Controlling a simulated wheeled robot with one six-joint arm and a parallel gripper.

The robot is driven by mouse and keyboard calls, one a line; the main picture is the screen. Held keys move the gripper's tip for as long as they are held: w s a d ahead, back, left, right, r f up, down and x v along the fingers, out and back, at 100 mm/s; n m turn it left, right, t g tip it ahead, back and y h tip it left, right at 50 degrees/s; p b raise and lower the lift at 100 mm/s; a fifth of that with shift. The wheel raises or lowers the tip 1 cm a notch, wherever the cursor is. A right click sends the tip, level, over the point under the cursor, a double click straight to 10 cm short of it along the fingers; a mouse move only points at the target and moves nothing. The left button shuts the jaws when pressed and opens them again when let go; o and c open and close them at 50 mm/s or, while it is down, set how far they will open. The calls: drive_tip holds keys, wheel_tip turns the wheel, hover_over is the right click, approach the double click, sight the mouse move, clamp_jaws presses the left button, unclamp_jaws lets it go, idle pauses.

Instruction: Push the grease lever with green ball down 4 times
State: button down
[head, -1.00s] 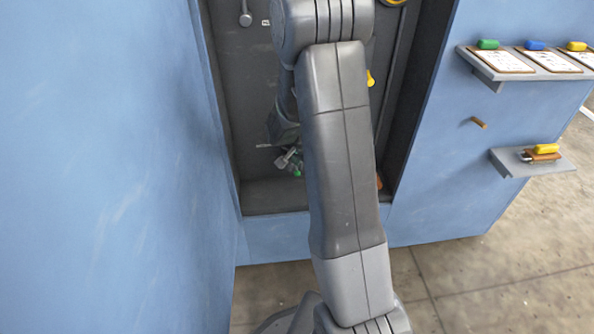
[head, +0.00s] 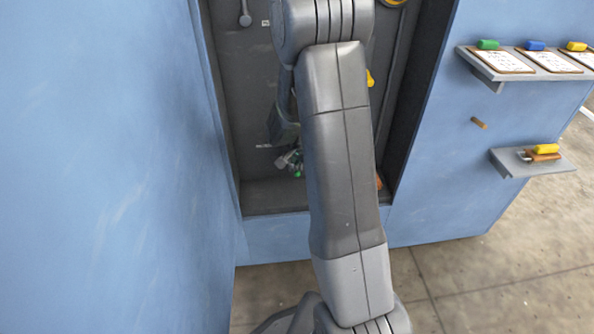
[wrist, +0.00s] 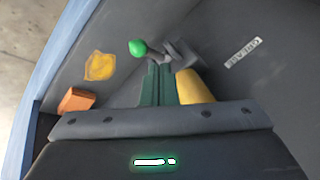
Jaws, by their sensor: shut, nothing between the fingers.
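The green ball (wrist: 138,48) of the grease lever shows in the wrist view, just beyond and to the left of my fingertips. A label reading GREASE (wrist: 243,52) is on the panel to its right. My gripper (wrist: 168,68) is shut and empty, its tips close to the lever's grey fitting; I cannot tell whether they touch it. My arm hides much of the recess there.
An orange block (wrist: 76,101) and a yellow patch (wrist: 100,66) lie left of my gripper in the wrist view. The recess has blue walls (head: 120,150) on both sides. Shelves with clipboards (head: 500,60) and a yellow-topped item (head: 546,149) are on the right.

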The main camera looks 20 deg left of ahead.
sight(297, 173)
drive_tip(key=shift+f, duration=0.1)
idle(0.5)
drive_tip(key=shift+s+f+b, duration=0.15)
drive_tip(key=shift+f+b, duration=0.15)
drive_tip(key=shift+b, duration=0.15)
drive_tip(key=shift+s+d+f+b, duration=0.15)
drive_tip(key=shift+f+b, duration=0.4)
drive_tip(key=shift+s+d+f+b, duration=0.1)
drive_tip(key=shift+s+f+b, duration=0.1)
drive_tip(key=shift+f+b, duration=0.35)
drive_tip(key=shift+s+d+f+b, duration=0.15)
drive_tip(key=shift+f+b, duration=0.35)
drive_tip(key=shift+b, duration=0.05)
idle(1.4)
idle(0.6)
drive_tip(key=shift+w+a+r+p, duration=0.15)
drive_tip(key=shift+w+r+p, duration=0.05)
drive_tip(key=shift+r+p, duration=0.4)
drive_tip(key=shift+w+a+r+p, duration=0.1)
drive_tip(key=shift+w+r+p, duration=0.15)
drive_tip(key=shift+r+p, duration=0.35)
drive_tip(key=shift+w+a+r+p, duration=0.2)
drive_tip(key=shift+r+p, duration=0.15)
drive_tip(key=shift+r, duration=0.45)
drive_tip(key=shift+r, duration=0.15)
